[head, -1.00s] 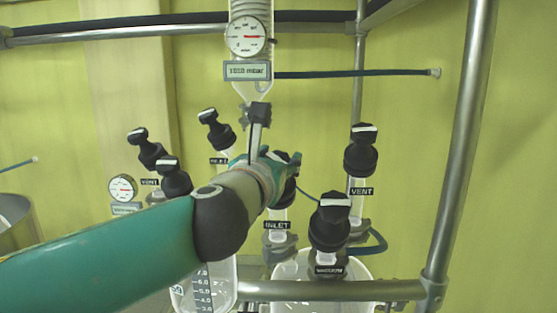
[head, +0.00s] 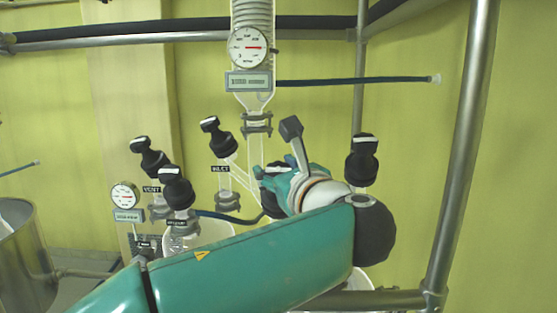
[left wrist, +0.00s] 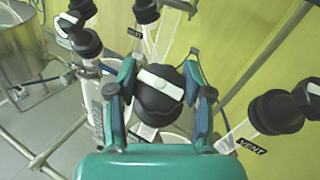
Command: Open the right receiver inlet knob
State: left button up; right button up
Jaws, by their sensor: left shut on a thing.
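The right receiver inlet knob (left wrist: 158,98) is black with a white bar across its top. In the left wrist view it sits between the two fingers of my left gripper (left wrist: 158,78), which is shut on it, one finger at each side. The white bar slants slightly down to the right. A label below the knob is partly hidden and hard to read. In the head view my left gripper (head: 275,188) and its arm hide most of this knob and its stem. My right gripper is not in view.
The right receiver's vent knob (head: 362,160) stands close to my left wrist. The left receiver's vent knob (head: 152,158), inlet knob (head: 217,137) and another knob (head: 176,187) stand left. A gauge (head: 248,46) and glass column are above. A metal frame post (head: 462,150) rises at right.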

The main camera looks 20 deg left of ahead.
pick_arm(q)
jog(key=n+g+y+p, duration=0.1)
jog(key=n+g+y, duration=0.1)
jog(key=n+g, duration=0.1)
jog(key=shift+n, duration=0.3)
jog(key=shift+n+g+y, duration=0.5)
jog(key=shift+n+g, duration=0.9)
jog(key=shift+n, duration=0.1)
jog(key=shift+n+g, duration=0.9)
jog(key=o, duration=1.2)
jog(key=shift+s+a+m+t, duration=0.1)
jog(key=shift+m+t, duration=0.3)
